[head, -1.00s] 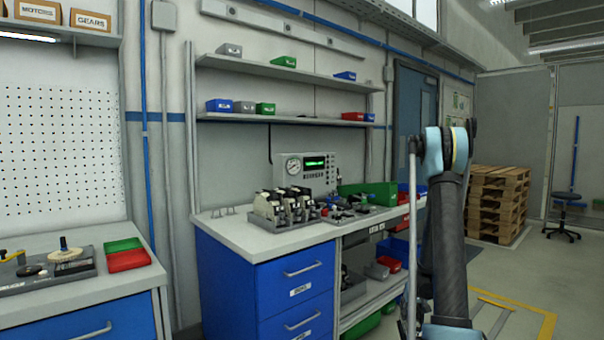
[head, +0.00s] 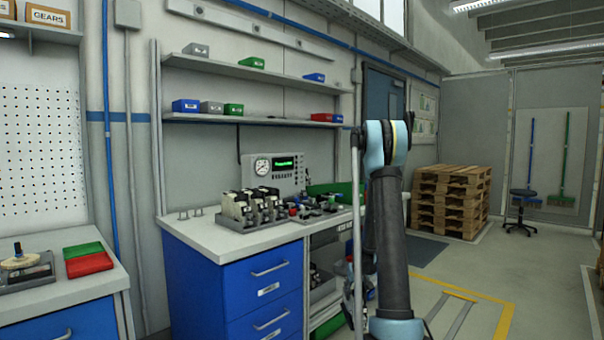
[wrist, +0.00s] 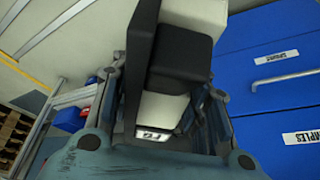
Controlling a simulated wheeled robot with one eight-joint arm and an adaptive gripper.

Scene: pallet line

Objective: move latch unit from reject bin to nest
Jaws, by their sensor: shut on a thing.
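My gripper (wrist: 172,100) is shut on the latch unit (wrist: 180,52), a black and white block with a small label at its lower end in the wrist view. The fingers are on both sides of it. In the head view my arm stands upright in front of the bench's right end and hides part of it; the held unit cannot be made out there. A grey tray (head: 262,238) with several similar black and white units stands on the bench. I cannot tell which thing is the nest or the reject bin.
The bench top (head: 190,228) is bare at its front left. Blue drawers (head: 262,285) are below it, and close on the right in the wrist view (wrist: 275,72). A pallet stack (head: 448,200) and a stool (head: 523,205) stand behind open floor at right.

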